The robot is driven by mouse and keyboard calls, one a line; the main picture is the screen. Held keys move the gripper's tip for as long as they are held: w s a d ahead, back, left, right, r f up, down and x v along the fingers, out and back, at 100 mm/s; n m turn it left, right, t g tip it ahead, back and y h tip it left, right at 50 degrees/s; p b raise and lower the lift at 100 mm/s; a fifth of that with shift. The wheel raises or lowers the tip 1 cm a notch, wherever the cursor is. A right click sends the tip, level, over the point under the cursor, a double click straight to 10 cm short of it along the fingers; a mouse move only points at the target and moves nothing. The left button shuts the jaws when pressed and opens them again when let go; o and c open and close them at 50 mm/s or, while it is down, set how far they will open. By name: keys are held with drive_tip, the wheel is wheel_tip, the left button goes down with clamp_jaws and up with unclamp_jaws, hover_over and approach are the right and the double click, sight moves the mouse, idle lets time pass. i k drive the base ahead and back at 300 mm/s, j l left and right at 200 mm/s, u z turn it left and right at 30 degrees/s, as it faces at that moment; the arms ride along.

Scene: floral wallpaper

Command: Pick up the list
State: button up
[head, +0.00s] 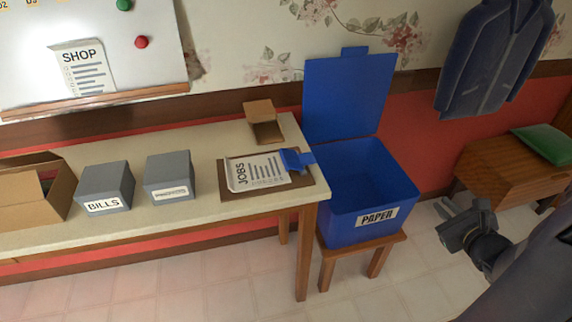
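Two papers look like lists. A white sheet headed SHOP (84,72) is on the whiteboard at the upper left. A white sheet headed JOBS (258,171) lies on a brown clipboard (217,172) on the table, with a blue clip (297,160) at its right end. My gripper (459,207) is at the right, over the floor, right of the blue bin and well apart from both sheets. Its fingers look spread, with nothing between them.
A blue bin marked PAPER (345,226) stands lid up on a small stool, right of the table (150,217). Grey boxes (106,187), a cardboard box (40,200) and a small open box (264,122) stand on the table. A wooden chest (497,180) is at the right.

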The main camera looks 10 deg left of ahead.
sight(244, 174)
drive_tip(key=j, duration=2.65)
